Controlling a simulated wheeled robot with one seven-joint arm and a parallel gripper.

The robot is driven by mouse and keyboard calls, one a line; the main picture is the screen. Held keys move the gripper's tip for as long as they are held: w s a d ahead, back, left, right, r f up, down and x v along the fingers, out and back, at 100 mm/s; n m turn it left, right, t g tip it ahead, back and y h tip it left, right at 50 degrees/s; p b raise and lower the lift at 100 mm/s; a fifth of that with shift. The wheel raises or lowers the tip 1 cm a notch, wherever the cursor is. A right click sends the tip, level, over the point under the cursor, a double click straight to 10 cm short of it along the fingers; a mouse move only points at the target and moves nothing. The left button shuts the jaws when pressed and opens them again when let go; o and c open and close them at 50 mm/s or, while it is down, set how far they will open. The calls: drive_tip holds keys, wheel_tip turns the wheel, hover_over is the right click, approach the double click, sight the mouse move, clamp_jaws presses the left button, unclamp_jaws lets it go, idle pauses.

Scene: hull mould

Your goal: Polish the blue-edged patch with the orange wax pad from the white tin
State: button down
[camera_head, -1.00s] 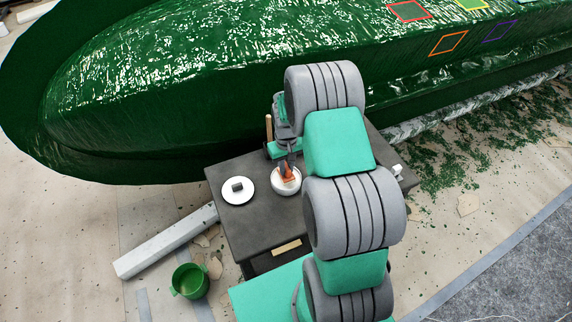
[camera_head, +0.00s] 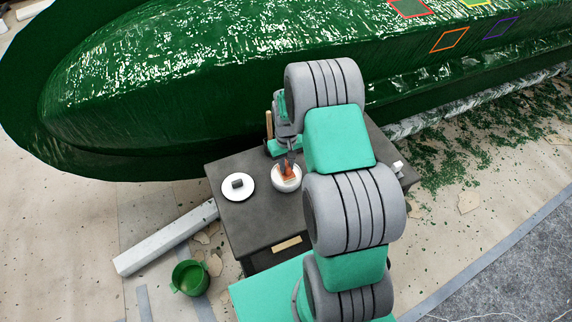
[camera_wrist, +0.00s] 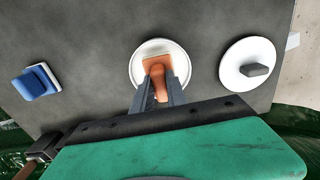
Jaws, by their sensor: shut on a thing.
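The orange wax pad (camera_wrist: 158,64) is between my gripper's fingers (camera_wrist: 157,92) in the wrist view, gripped by its handle. It is over the round white tin (camera_wrist: 138,66); whether it rests inside or hangs just above I cannot tell. In the head view the pad (camera_head: 287,172) shows at the white tin (camera_head: 286,188) on the dark table, below my gripper (camera_head: 285,160). The green hull (camera_head: 200,90) lies behind. I make out no blue-edged patch; red-edged (camera_head: 410,8), orange-edged (camera_head: 449,40) and purple-edged (camera_head: 501,27) patches show at upper right.
A white disc with a grey block (camera_head: 238,187) lies left of the tin on the dark table (camera_head: 250,225). A blue pad on white (camera_wrist: 37,82) lies at the table's other side in the wrist view. A green bucket (camera_head: 190,279) and white beam (camera_head: 165,242) are on the floor.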

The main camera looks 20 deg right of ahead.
sight(287, 164)
drive_tip(key=shift+f+b, duration=0.4)
drive_tip(key=shift+f, duration=0.1)
idle(1.2)
drive_tip(key=shift+r+p, duration=2.25)
drive_tip(key=shift+r, duration=1.3)
